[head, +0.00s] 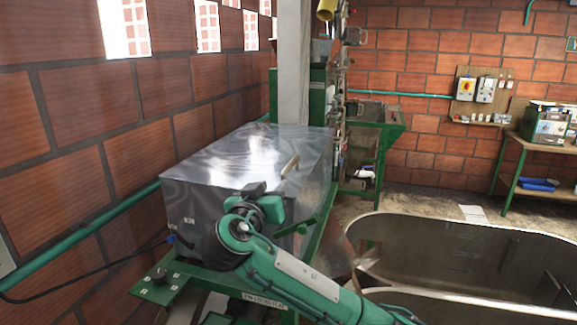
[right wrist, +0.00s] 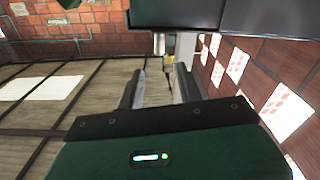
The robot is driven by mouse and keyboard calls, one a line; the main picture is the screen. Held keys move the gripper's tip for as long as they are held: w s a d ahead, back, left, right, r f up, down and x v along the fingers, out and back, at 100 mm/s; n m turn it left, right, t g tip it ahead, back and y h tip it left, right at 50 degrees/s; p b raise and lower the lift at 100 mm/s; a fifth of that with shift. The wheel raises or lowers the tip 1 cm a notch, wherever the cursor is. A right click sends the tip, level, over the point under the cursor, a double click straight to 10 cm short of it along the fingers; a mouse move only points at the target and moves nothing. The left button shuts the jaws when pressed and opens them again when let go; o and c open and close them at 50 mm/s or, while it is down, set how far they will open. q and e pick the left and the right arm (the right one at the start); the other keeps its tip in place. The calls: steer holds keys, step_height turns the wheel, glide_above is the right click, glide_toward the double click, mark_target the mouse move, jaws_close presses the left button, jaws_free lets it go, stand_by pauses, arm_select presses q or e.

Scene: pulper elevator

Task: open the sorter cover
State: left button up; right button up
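The sorter cover (head: 245,160) is a shiny grey metal lid over the box-shaped machine by the left brick wall. It looks shut. A light wooden handle (head: 290,166) stands on its right part. My right arm comes in from the lower right and bends in front of the machine. My right gripper is small and partly hidden behind its own wrist in the head view. In the right wrist view, the right gripper (right wrist: 158,88) has its two fingers apart with nothing between them. The cover and handle cannot be made out there. My left gripper is out of view.
A green frame (head: 215,285) carries the machine, with a grey post (head: 294,60) behind it. A large open metal tank (head: 460,255) stands at the lower right. A green-legged table (head: 545,150) is at the far right. Dark panels (right wrist: 265,15) fill the top of the wrist view.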

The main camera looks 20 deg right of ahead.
mark_target(289, 164)
steer(key=p+x, duration=0.6)
steer(key=x, duration=0.5)
steer(key=shift+w+d+r, duration=0.15)
steer(key=shift+w+d, duration=0.05)
steer(key=shift+d, duration=0.1)
steer(key=shift+w+d+p, duration=0.35)
steer(key=shift+w, duration=0.15)
jaws_close()
